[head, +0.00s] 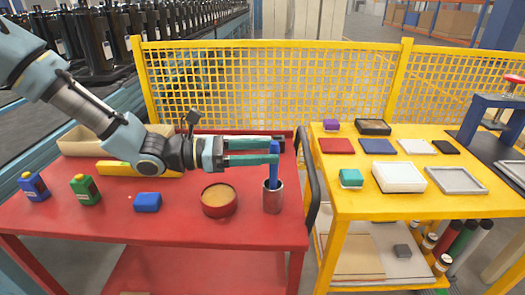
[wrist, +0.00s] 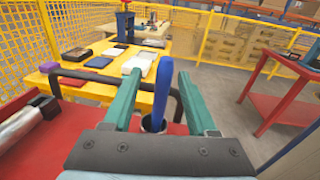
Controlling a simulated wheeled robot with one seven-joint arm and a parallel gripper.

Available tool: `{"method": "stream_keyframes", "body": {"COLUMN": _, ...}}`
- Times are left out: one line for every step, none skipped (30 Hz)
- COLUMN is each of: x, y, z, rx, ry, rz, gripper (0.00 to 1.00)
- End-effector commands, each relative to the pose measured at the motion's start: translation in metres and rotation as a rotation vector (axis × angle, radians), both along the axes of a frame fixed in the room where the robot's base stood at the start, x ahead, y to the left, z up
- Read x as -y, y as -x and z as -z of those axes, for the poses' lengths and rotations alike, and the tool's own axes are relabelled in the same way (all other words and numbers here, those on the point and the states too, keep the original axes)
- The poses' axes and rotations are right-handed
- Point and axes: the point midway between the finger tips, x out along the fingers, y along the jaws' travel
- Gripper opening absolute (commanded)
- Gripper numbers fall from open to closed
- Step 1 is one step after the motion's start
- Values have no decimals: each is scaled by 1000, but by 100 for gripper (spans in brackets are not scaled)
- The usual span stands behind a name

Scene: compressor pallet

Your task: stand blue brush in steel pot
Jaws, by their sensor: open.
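The blue brush (head: 274,165) stands upright in the steel pot (head: 272,198), near the right edge of the red table in the head view. In the wrist view the blue brush (wrist: 162,92) rises between my two green fingers, with the pot's rim (wrist: 153,124) low behind them. My gripper (head: 279,151) points right at the height of the brush's upper part. In the wrist view my gripper (wrist: 157,100) is open, with a gap on each side of the brush. The pot's inside is mostly hidden.
The red table (head: 120,228) also holds a round tin (head: 219,201), a blue bottle (head: 35,187), a green bottle (head: 85,190), a blue block (head: 147,202) and a yellow item (head: 112,168). A black handle (head: 309,178) stands just right of the pot. A yellow mesh fence (head: 270,85) runs behind.

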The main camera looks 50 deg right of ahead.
Motion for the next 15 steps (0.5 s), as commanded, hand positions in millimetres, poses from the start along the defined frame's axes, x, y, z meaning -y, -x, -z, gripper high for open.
{"method": "stream_keyframes", "body": {"x": 0, "y": 0, "z": 0, "rx": 0, "ry": 0, "rz": 0, "gripper": 58}}
{"method": "stream_keyframes", "body": {"x": 0, "y": -1, "z": 0, "rx": 0, "ry": 0, "rz": 0, "gripper": 58}}
{"method": "stream_keyframes", "body": {"x": -1, "y": -2, "z": 0, "rx": 0, "ry": 0, "rz": -1, "gripper": 58}}
{"method": "stream_keyframes", "body": {"x": -3, "y": -4, "z": 0, "rx": 1, "ry": 0, "rz": -2, "gripper": 58}}
{"method": "stream_keyframes", "body": {"x": -4, "y": -5, "z": 1, "rx": 1, "ry": 0, "rz": -2, "gripper": 58}}
{"method": "stream_keyframes", "body": {"x": -7, "y": -9, "z": 1, "rx": 2, "ry": 0, "rz": -3, "gripper": 58}}
{"method": "stream_keyframes", "body": {"x": -10, "y": -12, "z": 1, "rx": 1, "ry": 1, "rz": -4, "gripper": 58}}
{"method": "stream_keyframes", "body": {"x": -14, "y": -16, "z": 1, "rx": 1, "ry": 1, "rz": -4, "gripper": 58}}
{"method": "stream_keyframes", "body": {"x": -19, "y": -21, "z": 1, "rx": 2, "ry": 1, "rz": -5, "gripper": 58}}
{"method": "stream_keyframes", "body": {"x": -23, "y": -26, "z": 1, "rx": 4, "ry": 1, "rz": -6, "gripper": 58}}
{"method": "stream_keyframes", "body": {"x": -28, "y": -30, "z": 0, "rx": 3, "ry": 0, "rz": -6, "gripper": 58}}
{"method": "stream_keyframes", "body": {"x": -34, "y": -36, "z": 0, "rx": 2, "ry": 1, "rz": -6, "gripper": 58}}
{"method": "stream_keyframes", "body": {"x": -38, "y": -40, "z": 0, "rx": 2, "ry": 0, "rz": -5, "gripper": 58}}
{"method": "stream_keyframes", "body": {"x": -43, "y": -45, "z": 0, "rx": 2, "ry": -1, "rz": -6, "gripper": 58}}
{"method": "stream_keyframes", "body": {"x": -48, "y": -50, "z": -1, "rx": 2, "ry": 1, "rz": -5, "gripper": 58}}
